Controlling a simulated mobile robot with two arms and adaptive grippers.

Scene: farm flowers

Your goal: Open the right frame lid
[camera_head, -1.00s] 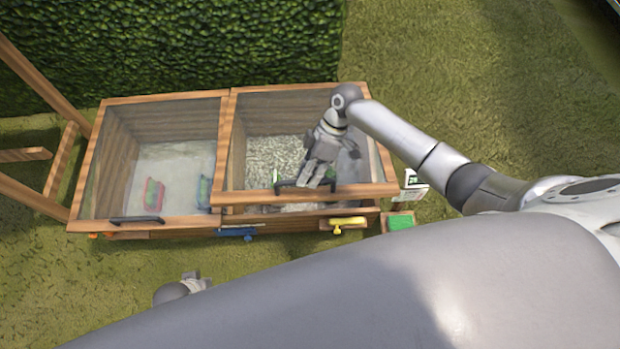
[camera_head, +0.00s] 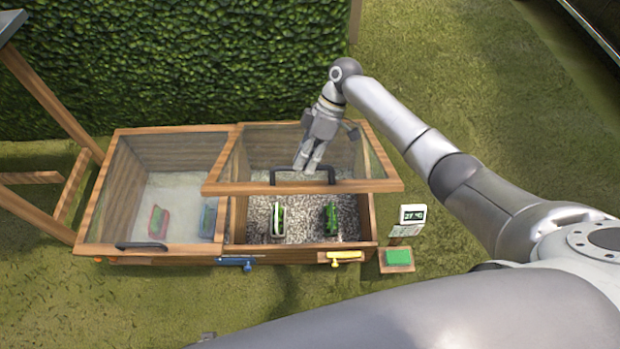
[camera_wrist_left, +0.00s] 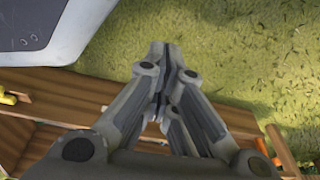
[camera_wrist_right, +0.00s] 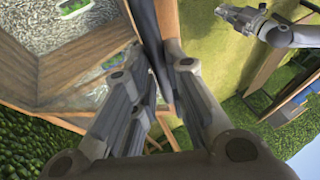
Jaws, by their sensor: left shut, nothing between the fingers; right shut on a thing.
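The right frame lid (camera_head: 232,188), a wooden frame with a clear pane, is tilted up at its front edge. Its back edge stays at the rear of the box. A black bar handle (camera_head: 276,174) stands on its front rail. My right gripper (camera_head: 306,168) is shut on this handle, reaching in from behind it. In the right wrist view, the handle (camera_wrist_right: 145,22) runs between the fingers (camera_wrist_right: 162,72). My left gripper (camera_wrist_left: 165,60) is shut and empty, low in front of the wooden box, and also shows in the right wrist view (camera_wrist_right: 235,18).
Two green plants (camera_head: 330,218) (camera_head: 278,220) sit on gravel in the right compartment. The left lid (camera_head: 95,243) is closed. A small display (camera_head: 412,214) and green-topped box (camera_head: 398,257) stand at right. A hedge is behind.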

